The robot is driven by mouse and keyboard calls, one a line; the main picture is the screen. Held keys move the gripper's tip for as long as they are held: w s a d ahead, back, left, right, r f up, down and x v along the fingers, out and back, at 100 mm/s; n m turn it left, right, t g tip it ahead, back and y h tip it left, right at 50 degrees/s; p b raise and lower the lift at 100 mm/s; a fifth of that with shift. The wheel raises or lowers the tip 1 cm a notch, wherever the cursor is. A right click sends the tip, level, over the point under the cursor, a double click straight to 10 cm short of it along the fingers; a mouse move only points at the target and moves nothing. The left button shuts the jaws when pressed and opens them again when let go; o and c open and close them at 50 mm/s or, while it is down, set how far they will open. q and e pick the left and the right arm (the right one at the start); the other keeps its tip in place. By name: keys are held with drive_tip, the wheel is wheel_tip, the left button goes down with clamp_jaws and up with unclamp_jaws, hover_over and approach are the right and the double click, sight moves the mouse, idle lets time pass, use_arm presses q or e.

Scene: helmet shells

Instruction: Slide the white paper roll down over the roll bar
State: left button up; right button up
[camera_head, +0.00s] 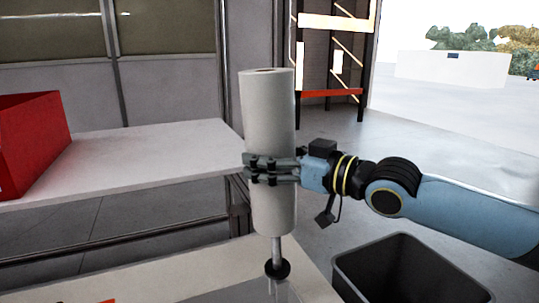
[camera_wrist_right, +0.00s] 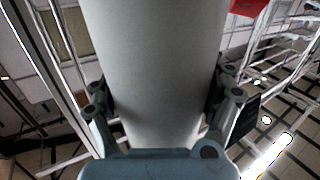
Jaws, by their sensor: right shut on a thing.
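The white paper roll (camera_head: 270,115) stands nearly upright, leaning slightly, in the head view. It also fills the middle of the right wrist view (camera_wrist_right: 155,70). My right gripper (camera_head: 268,169) comes in from the right and is shut around the roll at about mid-height. The roll bar (camera_head: 276,251) is a thin grey rod on a round black base (camera_head: 277,269). Its lower part shows below the roll's bottom end; its upper part is hidden, and I cannot tell whether it is inside the roll or behind it. My left gripper is not in view.
The roll bar stands on a pale table (camera_head: 205,277) at the bottom. A dark open bin (camera_head: 405,245) is to its right. A white table (camera_head: 130,150) with a red box (camera_head: 32,140) is at the left. A shelf rack (camera_head: 335,50) stands behind.

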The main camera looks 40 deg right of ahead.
drive_tip(key=shift+d+f+b, duration=0.15)
drive_tip(key=shift+f+b, duration=2.5)
drive_tip(key=shift+f, duration=0.8)
drive_tip(key=shift+f+b, duration=0.85)
drive_tip(key=shift+f, duration=0.25)
drive_tip(key=shift+d+f+b, duration=0.1)
drive_tip(key=shift+f+b, duration=0.3)
drive_tip(key=shift+f, duration=0.45)
use_arm(q)
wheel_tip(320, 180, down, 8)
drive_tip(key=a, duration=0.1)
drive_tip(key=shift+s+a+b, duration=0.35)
drive_tip(key=shift+b, duration=0.05)
use_arm(e)
drive_tip(key=shift+s+f, duration=0.1)
drive_tip(key=shift+f, duration=0.05)
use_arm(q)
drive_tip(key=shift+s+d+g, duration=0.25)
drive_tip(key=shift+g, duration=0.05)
